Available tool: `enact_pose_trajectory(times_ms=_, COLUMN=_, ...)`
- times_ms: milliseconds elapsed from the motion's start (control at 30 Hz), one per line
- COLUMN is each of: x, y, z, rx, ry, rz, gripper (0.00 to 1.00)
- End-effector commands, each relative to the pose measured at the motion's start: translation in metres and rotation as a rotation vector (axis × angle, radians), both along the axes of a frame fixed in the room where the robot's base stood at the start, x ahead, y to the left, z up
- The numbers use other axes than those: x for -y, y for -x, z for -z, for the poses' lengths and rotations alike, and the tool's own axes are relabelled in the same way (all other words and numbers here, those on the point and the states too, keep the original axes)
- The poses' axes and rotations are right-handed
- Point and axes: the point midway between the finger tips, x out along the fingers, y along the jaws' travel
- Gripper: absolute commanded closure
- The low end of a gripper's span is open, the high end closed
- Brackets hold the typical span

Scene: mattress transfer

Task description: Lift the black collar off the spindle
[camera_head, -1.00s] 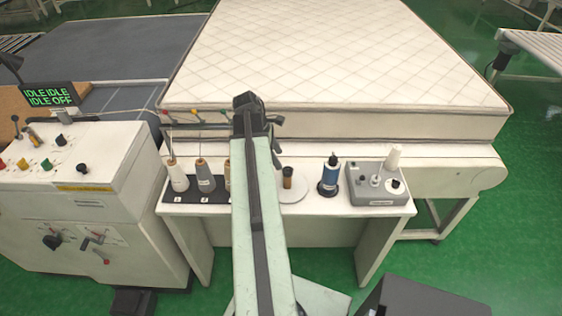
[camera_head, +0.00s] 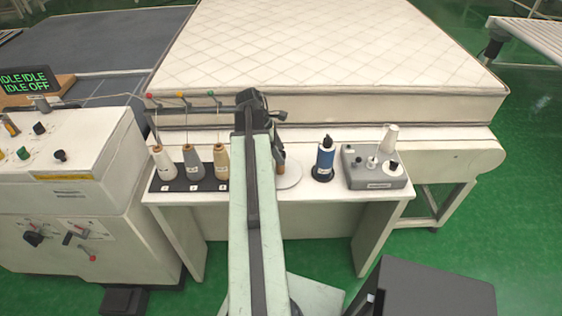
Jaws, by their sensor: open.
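A blue spool (camera_head: 325,160) stands upright on the white table, with a black collar (camera_head: 326,143) at its top, around the spindle. Its black base rests on the table. My arm reaches forward across the middle of the view. My gripper (camera_head: 278,116) is at its far end, to the left of the collar and apart from it. It is open, but its fingers are mostly hidden by the arm. A brown bobbin (camera_head: 281,168) on a pale disc stands partly hidden beside the arm.
Several thread cones (camera_head: 192,161) stand on a black strip at left. A grey control box (camera_head: 376,179) with a white cone is right of the spool. A quilted mattress (camera_head: 330,50) lies behind the table. A control cabinet (camera_head: 75,170) stands at left.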

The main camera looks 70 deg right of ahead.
Motion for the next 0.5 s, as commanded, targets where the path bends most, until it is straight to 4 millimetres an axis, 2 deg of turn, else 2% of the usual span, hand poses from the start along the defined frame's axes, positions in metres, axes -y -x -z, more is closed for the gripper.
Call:
enact_pose_trajectory(times_ms=100, x=0.0, y=0.0, z=-0.0022, rx=0.0, ry=0.0, rz=0.0, gripper=0.39)
enact_pose_trajectory(times_ms=133, x=0.0, y=0.0001, z=-0.0022, rx=0.0, ry=0.0, rz=0.0, gripper=0.44)
enact_pose_trajectory(times_ms=333, x=0.0001, y=0.0002, z=-0.0023, rx=0.0, ry=0.0, rz=0.001, gripper=1.0)
enact_pose_trajectory(times_ms=500, x=0.0002, y=0.0004, z=-0.0023, rx=0.0, ry=0.0, rz=0.001, gripper=1.0)
